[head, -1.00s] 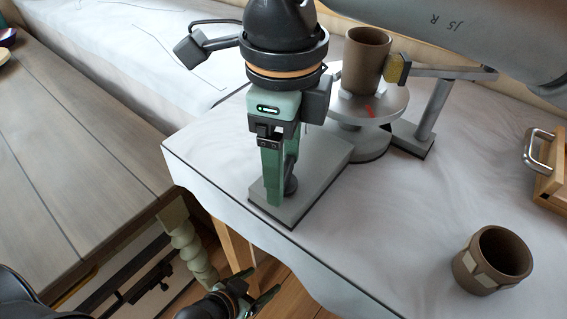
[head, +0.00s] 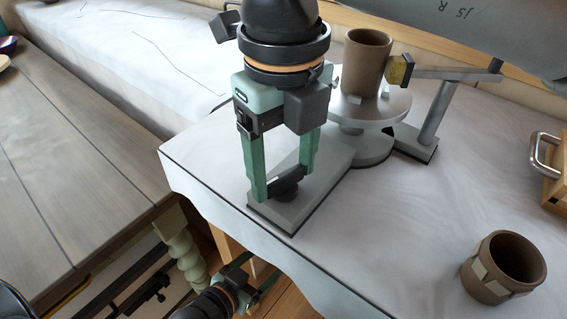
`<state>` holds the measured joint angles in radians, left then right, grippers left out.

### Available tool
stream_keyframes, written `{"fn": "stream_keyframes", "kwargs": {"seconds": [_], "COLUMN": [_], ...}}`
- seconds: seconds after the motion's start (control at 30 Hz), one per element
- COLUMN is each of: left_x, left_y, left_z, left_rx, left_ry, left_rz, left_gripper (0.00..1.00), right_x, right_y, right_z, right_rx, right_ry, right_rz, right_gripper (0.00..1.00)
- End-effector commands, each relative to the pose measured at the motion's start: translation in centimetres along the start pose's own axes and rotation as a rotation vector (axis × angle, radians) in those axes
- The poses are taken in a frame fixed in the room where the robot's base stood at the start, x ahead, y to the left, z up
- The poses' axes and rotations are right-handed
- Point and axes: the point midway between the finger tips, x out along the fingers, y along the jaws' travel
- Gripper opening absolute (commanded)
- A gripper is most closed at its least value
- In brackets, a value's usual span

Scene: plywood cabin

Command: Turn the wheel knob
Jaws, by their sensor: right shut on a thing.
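The dark wheel knob (head: 287,192) sits low on the grey base plate (head: 325,180) of a small pottery wheel. My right gripper (head: 279,186) points down over it with its green fingers on either side, shut on the knob. The knob is partly hidden by the fingers. The round grey wheel head (head: 385,112) stands behind, to the right, with an upright brown cup (head: 366,62) on it. My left gripper (head: 258,272) is low at the bottom edge, below the table's edge, with its fingers apart and nothing seen between them.
A yellowish block (head: 400,71) on a grey arm and post (head: 432,118) is against or very near the cup. A second brown cup (head: 502,268) with pale patches stands at front right. A wooden box with a metal handle (head: 545,152) is at the right edge. The cloth between is clear.

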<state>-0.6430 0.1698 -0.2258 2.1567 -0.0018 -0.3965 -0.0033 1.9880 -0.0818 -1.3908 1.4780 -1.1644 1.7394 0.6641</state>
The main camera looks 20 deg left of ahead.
Motion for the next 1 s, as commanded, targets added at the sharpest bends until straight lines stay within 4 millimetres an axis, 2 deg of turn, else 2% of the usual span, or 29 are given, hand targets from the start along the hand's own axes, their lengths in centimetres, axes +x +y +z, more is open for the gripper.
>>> {"fn": "stream_keyframes", "kwargs": {"seconds": [0.43, 0.47, 0.7, 1.0], "left_x": [-0.01, -0.01, 0.0, -0.02], "left_y": [-0.05, -0.05, -0.04, -0.02], "left_z": [-0.24, -0.24, -0.21, -0.21], "left_rx": [0.002, 0.002, 0.002, 0.001], "left_ry": [0.008, 0.008, 0.007, 0.005], "left_rz": [-0.001, -0.001, -0.001, 0.0], "left_gripper": [0.8, 0.8, 0.8, 0.8], "right_x": [-0.07, -0.07, -0.04, -0.19], "right_y": [-0.08, -0.07, -0.03, 0.0], "right_z": [-0.04, -0.04, -0.02, 0.0], "right_rx": [0.01, 0.01, 0.009, 0.008], "right_ry": [0.001, 0.001, 0.0, 0.0], "right_rz": [-0.002, -0.002, -0.001, 0.0], "right_gripper": [0.14, 0.72, 0.99, 1.0]}}
